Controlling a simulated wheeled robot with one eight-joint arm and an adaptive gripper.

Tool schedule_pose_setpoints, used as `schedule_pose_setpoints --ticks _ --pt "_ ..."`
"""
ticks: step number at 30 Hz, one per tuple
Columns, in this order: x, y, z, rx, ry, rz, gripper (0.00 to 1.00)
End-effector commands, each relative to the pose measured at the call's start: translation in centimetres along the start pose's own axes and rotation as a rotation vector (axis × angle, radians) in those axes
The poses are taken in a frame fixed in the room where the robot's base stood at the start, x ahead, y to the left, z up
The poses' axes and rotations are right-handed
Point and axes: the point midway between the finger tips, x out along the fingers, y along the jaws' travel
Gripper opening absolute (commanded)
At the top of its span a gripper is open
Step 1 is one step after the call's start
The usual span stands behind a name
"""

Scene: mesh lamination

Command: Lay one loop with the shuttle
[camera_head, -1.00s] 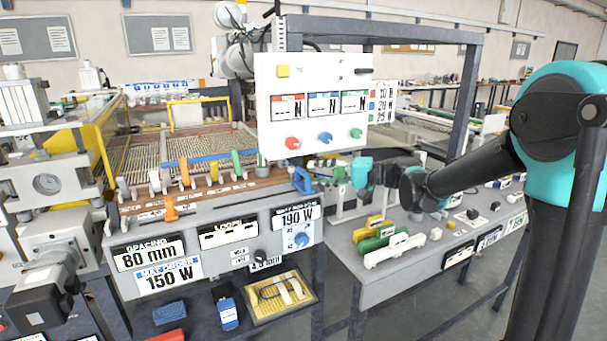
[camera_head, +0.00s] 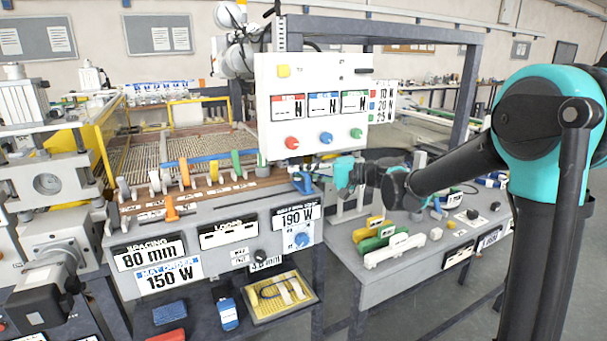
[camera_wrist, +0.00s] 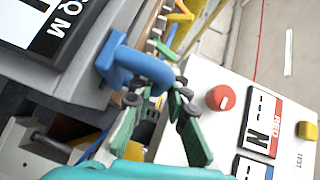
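A blue hooked piece (camera_head: 303,181), which I take to be the shuttle, sits at the right end of the front rail of the mesh machine. In the wrist view the blue piece (camera_wrist: 138,66) is just beyond my fingertips. My gripper (camera_head: 322,172) is at its right side, coming in from the right. In the wrist view my gripper (camera_wrist: 162,90) has its green and black fingers apart, with the blue piece's near end close to the tips. I cannot tell whether they touch. The mesh bed (camera_head: 175,152) lies behind the rail.
Colored levers (camera_head: 213,172) line the rail left of the blue piece. A white panel (camera_head: 312,75) with red, blue and green knobs hangs close above my gripper; its red knob (camera_wrist: 220,97) is near in the wrist view. A side table (camera_head: 380,275) holds colored combs.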

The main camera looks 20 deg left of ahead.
Motion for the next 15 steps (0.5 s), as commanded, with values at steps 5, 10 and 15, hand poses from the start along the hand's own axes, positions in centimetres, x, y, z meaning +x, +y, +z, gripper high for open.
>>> schedule_pose_setpoints --ticks 5,10,15 --pt "-0.02 0.03 0.00 0.000 0.000 0.001 0.00" --pt "-0.03 0.03 0.00 0.000 0.000 0.001 0.00" --pt "0.43 -0.10 0.50 0.000 -0.001 0.001 0.00"
